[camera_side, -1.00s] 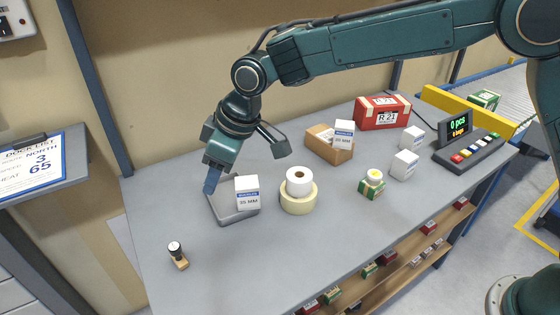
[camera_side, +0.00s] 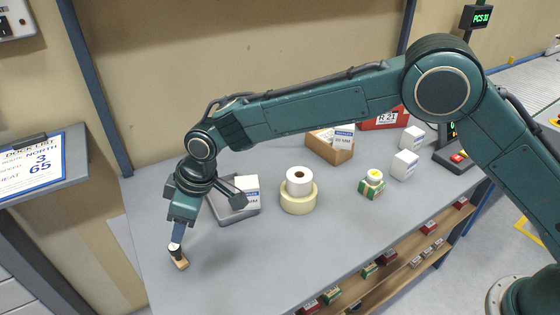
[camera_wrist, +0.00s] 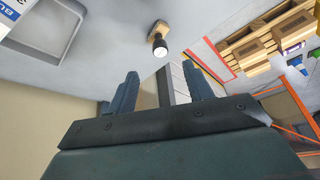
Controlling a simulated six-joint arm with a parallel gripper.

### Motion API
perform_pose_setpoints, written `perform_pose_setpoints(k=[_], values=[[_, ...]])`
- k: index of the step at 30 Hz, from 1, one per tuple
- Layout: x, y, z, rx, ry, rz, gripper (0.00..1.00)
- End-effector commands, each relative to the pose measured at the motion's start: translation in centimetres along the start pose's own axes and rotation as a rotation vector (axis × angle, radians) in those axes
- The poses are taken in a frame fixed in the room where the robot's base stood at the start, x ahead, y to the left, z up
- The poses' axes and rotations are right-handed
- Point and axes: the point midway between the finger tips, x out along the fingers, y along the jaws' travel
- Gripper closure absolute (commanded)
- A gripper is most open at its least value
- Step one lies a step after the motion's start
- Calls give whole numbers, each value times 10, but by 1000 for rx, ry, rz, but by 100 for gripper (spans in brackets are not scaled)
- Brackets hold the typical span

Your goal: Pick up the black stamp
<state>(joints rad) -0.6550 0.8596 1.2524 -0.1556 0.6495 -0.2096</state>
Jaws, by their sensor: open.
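The black stamp (camera_side: 176,252) stands near the left end of the grey table, with a black handle and a wooden base. In the wrist view the stamp (camera_wrist: 159,44) lies beyond my fingertips, between their lines, with its pale top toward the camera. My gripper (camera_side: 176,240) is right above the stamp in the side view, and its finger overlaps the handle's top there. In the wrist view my gripper (camera_wrist: 160,80) is open, with both fingers apart and nothing between them. I cannot tell from the side view whether a finger touches the stamp.
A grey tray (camera_side: 238,217) with a white box (camera_side: 248,187) lies just right of my gripper. Tape rolls (camera_side: 298,197), a cardboard box (camera_side: 325,147) and small boxes (camera_side: 405,165) stand farther right. The table's front left is clear around the stamp.

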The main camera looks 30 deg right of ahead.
Motion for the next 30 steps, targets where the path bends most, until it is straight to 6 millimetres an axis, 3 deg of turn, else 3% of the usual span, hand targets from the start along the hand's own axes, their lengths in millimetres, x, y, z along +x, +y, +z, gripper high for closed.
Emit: perform_pose_setpoints(k=[6,12,23,30], values=[[32,0,1,0,-2,0,49],[52,0,0,0,-1,0,49],[58,0,0,0,-1,0,49],[74,0,0,0,-2,0,49]])
